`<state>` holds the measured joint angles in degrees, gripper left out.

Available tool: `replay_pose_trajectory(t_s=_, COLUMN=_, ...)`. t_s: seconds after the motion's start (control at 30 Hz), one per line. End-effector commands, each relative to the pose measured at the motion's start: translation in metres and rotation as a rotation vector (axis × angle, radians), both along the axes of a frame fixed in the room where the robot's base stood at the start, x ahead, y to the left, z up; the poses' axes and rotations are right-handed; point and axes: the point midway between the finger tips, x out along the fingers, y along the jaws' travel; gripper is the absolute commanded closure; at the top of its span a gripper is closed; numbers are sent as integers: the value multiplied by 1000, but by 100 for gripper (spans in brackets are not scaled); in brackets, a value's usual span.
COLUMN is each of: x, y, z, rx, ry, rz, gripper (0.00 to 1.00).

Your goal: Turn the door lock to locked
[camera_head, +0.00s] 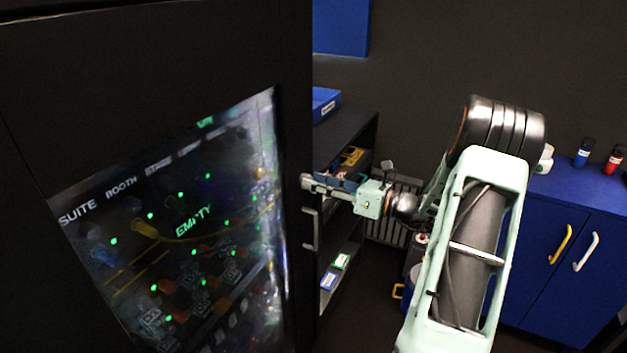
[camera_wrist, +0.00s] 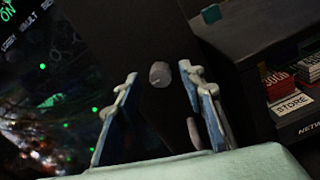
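The door lock is a small grey round knob (camera_wrist: 160,74) on the dark edge of the door, seen in the wrist view between my fingertips. My gripper (camera_wrist: 157,72) is open, one finger on each side of the knob; I cannot tell how far in front of it the tips are.
The door carries a glass panel (camera_head: 180,225) with green lights and lettering. Dark shelves (camera_head: 347,130) with boxes stand just right of the door. A blue cabinet (camera_head: 565,265) with bottles on top is at the far right.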

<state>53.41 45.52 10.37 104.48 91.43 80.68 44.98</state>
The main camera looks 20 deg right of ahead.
Motion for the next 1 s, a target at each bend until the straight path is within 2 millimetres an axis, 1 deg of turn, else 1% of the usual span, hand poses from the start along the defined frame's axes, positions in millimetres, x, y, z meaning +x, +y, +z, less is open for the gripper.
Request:
replay_pose_trajectory(t_s=0.03, x=4, y=4, z=0, rx=0, ry=0, rz=2, gripper=63)
replay_pose_trajectory(t_s=0.2, x=11, y=9, z=0, rx=0, ry=0, rz=0, gripper=63)
replay_pose_trajectory(t_s=0.47, x=12, y=9, z=0, rx=0, ry=0, rz=0, gripper=64)
replay_pose_trajectory(t_s=0.7, x=11, y=9, z=0, rx=-1, ry=1, rz=0, gripper=91)
replay_pose_trajectory(t_s=0.8, x=11, y=9, z=0, rx=0, ry=1, rz=0, gripper=100)
replay_pose_trajectory(t_s=1.0, x=11, y=9, z=-1, rx=-7, ry=-4, rz=0, gripper=100)
